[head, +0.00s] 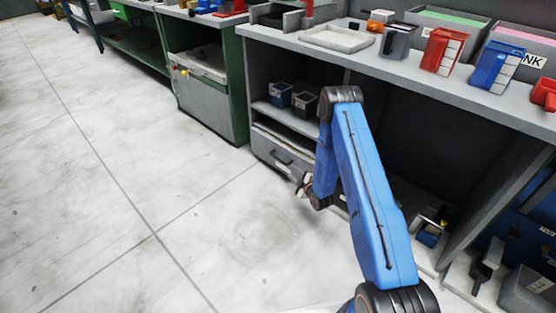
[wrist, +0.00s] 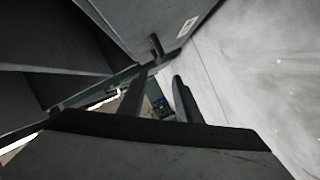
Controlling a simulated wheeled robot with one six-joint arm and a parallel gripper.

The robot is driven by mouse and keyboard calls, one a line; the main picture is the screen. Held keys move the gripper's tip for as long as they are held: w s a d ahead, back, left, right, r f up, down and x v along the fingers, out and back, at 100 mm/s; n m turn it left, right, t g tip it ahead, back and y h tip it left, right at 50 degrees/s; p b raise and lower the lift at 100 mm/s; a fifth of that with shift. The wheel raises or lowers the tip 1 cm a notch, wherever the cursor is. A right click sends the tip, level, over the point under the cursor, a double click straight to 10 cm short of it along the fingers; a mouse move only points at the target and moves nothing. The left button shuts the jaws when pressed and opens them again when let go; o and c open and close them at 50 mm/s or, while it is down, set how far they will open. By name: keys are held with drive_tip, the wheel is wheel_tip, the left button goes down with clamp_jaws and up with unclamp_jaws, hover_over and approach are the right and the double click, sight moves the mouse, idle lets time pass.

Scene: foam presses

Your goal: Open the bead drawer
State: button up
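A grey drawer (head: 268,147) sits low in the bench, under a shelf, in the head view. It has a dark bar handle on its front. The wrist view shows a grey front (wrist: 135,22) with a dark handle (wrist: 155,47) and a small white label. My gripper (head: 304,184) is low in front of the bench, close to the right part of the drawer front, which my arm partly hides. In the wrist view my gripper (wrist: 161,77) has its two dark fingers apart with nothing seen between them. The handle shows just beyond the fingertips, apparently not gripped. Whether the drawer is fully closed is unclear.
Two small dark bins (head: 303,103) stand on the shelf above the drawer. The bench top (head: 420,80) carries trays, jugs and boxes. A grey cabinet (head: 205,100) stands to the left. The pale floor (head: 190,200) in front is clear.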

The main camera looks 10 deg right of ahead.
sight(278, 159)
drive_tip(key=x, duration=1.7)
drive_tip(key=shift+w+f, duration=0.1)
drive_tip(key=shift+f, duration=0.05)
clamp_jaws()
